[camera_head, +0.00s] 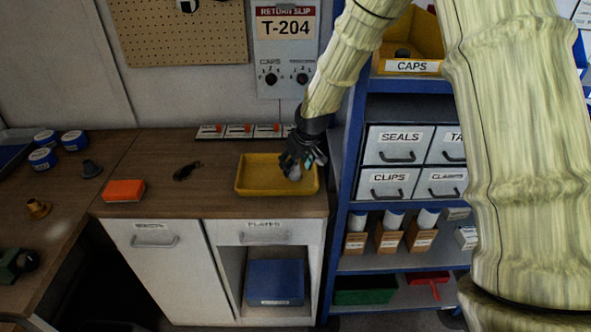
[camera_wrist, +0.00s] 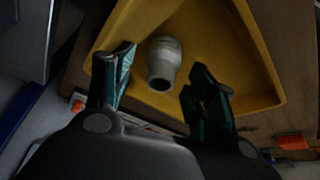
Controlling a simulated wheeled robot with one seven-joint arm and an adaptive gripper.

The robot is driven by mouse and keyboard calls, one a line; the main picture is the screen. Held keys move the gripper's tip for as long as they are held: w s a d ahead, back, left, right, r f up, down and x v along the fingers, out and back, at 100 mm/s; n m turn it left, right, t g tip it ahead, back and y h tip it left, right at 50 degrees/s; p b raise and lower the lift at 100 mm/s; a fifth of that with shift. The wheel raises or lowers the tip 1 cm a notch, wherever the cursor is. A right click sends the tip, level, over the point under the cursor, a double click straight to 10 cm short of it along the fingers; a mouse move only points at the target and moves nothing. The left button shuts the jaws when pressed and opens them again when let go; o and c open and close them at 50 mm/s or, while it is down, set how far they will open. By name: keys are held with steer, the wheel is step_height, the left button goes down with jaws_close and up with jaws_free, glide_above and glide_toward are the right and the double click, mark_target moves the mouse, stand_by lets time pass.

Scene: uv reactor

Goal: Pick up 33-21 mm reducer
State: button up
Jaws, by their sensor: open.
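A light grey reducer (camera_wrist: 163,62), wide at one end and narrower at the other, lies in a yellow tray (camera_wrist: 258,50). In the head view the tray (camera_head: 248,188) stands on the wooden counter, and the reducer (camera_head: 295,174) shows partly below my gripper. My gripper (camera_head: 303,165) is over the right part of the tray. In the wrist view my gripper (camera_wrist: 160,75) is open, with one finger on each side of the reducer and gaps on both sides. I cannot tell the fingertips' height above the tray.
An orange block (camera_head: 123,191) and a small dark object (camera_head: 187,171) lie left of the tray. Blue-and-white containers (camera_head: 42,158) stand farther left. A blue-framed shelf (camera_head: 345,180) rises close right of the tray. Small labelled items (camera_head: 238,131) line the wall behind.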

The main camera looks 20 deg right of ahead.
steer(key=shift+w+f, duration=0.15)
steer(key=shift+f, duration=0.3)
steer(key=c, duration=0.9)
steer(key=shift+o, duration=0.2)
steer(key=shift+r, duration=0.1)
